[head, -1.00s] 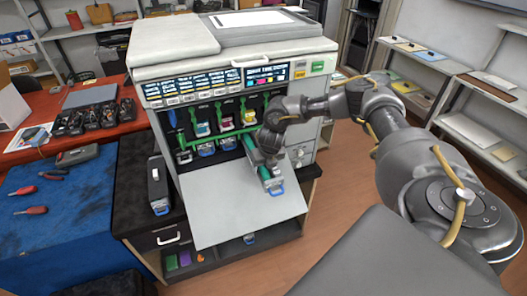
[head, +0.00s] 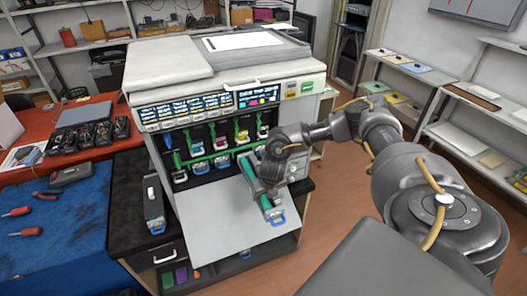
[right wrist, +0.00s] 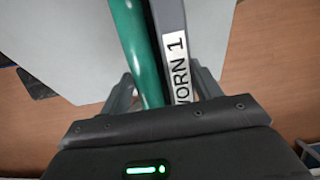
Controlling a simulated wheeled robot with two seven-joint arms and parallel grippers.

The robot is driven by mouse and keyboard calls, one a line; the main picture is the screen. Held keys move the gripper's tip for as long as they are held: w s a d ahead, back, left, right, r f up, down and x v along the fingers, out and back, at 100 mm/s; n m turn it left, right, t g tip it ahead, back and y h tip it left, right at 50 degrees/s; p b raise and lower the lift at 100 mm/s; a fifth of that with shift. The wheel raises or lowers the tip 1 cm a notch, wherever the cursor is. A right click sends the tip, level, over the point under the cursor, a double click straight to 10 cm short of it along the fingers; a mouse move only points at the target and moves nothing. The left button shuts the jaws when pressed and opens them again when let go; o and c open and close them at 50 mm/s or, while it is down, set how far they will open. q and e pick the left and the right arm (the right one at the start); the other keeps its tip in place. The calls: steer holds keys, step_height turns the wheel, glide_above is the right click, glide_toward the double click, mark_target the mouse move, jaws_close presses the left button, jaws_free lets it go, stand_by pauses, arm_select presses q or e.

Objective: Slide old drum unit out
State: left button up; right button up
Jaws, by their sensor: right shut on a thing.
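The old drum unit (head: 261,191) is a long grey piece with a green cylinder and a blue end handle. It slants out over the lowered front door (head: 213,215) of the printer (head: 225,80). My right gripper (head: 273,176) is shut on the drum unit. In the right wrist view, the drum unit's green cylinder (right wrist: 138,45) and a label reading "WORN 1" (right wrist: 178,65) lie between the fingers (right wrist: 162,95). The inner end of the drum unit is near the printer's opening; I cannot tell if it is fully clear. My left gripper is not in view.
Several colored cartridges (head: 220,137) stand in the printer's open front. A dark grey unit with a blue end (head: 153,207) lies on the black stand left of the door. A blue mat (head: 55,230) with tools is at the left. A shelf (head: 470,150) stands at right.

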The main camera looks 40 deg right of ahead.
mark_target(271, 202)
steer(key=shift+s, duration=0.1)
stand_by(0.3)
steer(key=s+p, duration=0.1)
steer(key=s+a+r+p, duration=0.1)
steer(key=s+r+p, duration=0.1)
steer(key=s, duration=0.1)
steer(key=shift+a+p, duration=0.25)
steer(key=shift+p, duration=0.15)
steer(key=shift+s+a, duration=0.1)
steer(key=shift+s, duration=0.25)
